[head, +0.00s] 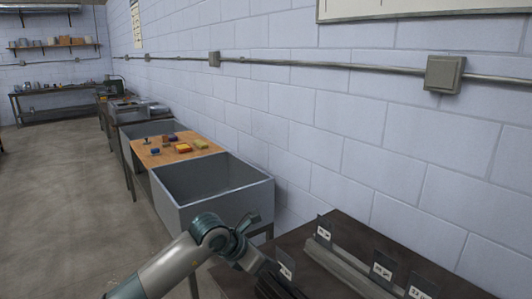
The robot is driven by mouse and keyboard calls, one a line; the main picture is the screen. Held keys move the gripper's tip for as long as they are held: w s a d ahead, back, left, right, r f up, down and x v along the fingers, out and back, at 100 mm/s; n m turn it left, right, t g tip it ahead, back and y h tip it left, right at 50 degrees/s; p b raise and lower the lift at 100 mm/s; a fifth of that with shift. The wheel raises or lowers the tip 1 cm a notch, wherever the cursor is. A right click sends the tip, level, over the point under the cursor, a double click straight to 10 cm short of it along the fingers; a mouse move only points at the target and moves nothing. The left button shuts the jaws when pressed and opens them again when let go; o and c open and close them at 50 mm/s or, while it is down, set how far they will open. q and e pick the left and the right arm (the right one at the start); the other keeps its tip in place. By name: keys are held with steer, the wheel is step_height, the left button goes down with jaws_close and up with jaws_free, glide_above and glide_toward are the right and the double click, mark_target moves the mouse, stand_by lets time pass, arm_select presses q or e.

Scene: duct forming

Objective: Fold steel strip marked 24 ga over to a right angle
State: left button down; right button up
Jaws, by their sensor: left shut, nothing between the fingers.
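My left arm comes in from the bottom left and bends over the near corner of a dark bench (343,222). My left gripper (277,286) is dark, low over the bench's left part, shut and empty as far as it shows. Long grey metal pieces (340,262) lie on the bench to its right. Small dark stands with white cards stand by them: one at the back (324,231), two at the right (382,268) (419,290), and one beside my gripper (286,269). The lettering is too small to read surely, so I cannot tell which is 24 ga. My right gripper is out of view.
A deep grey sink-like bin (192,213) stands just beyond the bench. A wooden board (165,158) with small coloured items lies past it. A block wall (300,130) with conduit closes the right side. Open floor (62,190) lies to the left.

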mark_target(285, 254)
arm_select(q)
steer(key=shift+w+d+b, duration=0.75)
steer(key=shift+w+d, duration=0.05)
steer(key=shift+d, duration=0.25)
stand_by(0.5)
steer(key=shift+w+d+r+b, duration=0.35)
steer(key=shift+w+d+r, duration=0.2)
steer(key=shift+d, duration=0.35)
steer(key=shift+w+d+f+b, duration=0.15)
steer(key=shift+w+d+b, duration=0.1)
steer(key=shift+d+b, duration=0.35)
